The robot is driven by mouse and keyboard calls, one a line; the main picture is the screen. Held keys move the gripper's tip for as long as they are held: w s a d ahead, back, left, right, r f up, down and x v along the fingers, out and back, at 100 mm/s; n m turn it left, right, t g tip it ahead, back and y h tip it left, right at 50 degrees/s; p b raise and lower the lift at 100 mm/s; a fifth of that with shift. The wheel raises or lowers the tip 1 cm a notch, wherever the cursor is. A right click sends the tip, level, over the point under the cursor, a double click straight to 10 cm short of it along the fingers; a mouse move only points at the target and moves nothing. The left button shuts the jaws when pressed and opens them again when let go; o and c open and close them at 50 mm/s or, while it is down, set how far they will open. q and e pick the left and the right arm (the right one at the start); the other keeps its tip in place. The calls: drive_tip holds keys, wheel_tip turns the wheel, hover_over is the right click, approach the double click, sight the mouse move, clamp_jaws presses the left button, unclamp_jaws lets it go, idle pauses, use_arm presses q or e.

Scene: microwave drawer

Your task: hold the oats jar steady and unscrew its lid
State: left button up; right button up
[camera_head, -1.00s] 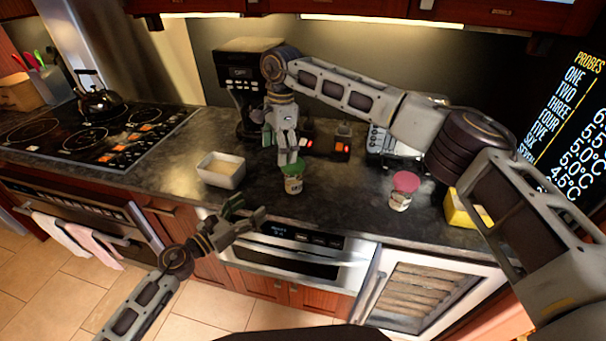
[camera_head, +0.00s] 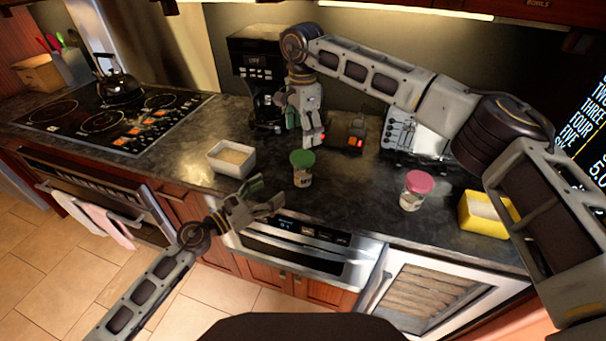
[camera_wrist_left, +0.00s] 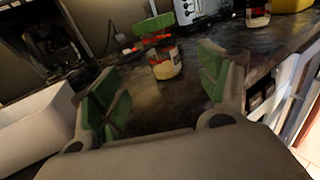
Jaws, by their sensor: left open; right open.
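A small jar (camera_head: 303,179) with a green lid (camera_head: 302,158) stands upright on the dark counter near its front edge; its label lettering is too small to read surely. The lid sits on the jar. My left gripper (camera_head: 273,194) is open at the counter's front edge, left of and nearer than the jar. In the left wrist view the jar (camera_wrist_left: 166,64) stands beyond and between the open left fingers (camera_wrist_left: 160,92), not touched. My right gripper (camera_head: 313,140) is open, pointing down behind the jar and apart from the lid.
A white bowl (camera_head: 231,158) stands left of the jar. A pink-lidded jar (camera_head: 415,190) and a yellow container (camera_head: 488,212) stand to the right. A coffee maker (camera_head: 262,80) is behind. The counter between the two jars is clear.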

sight(296, 173)
use_arm(q)
drive_tip(key=shift+x, duration=6.6)
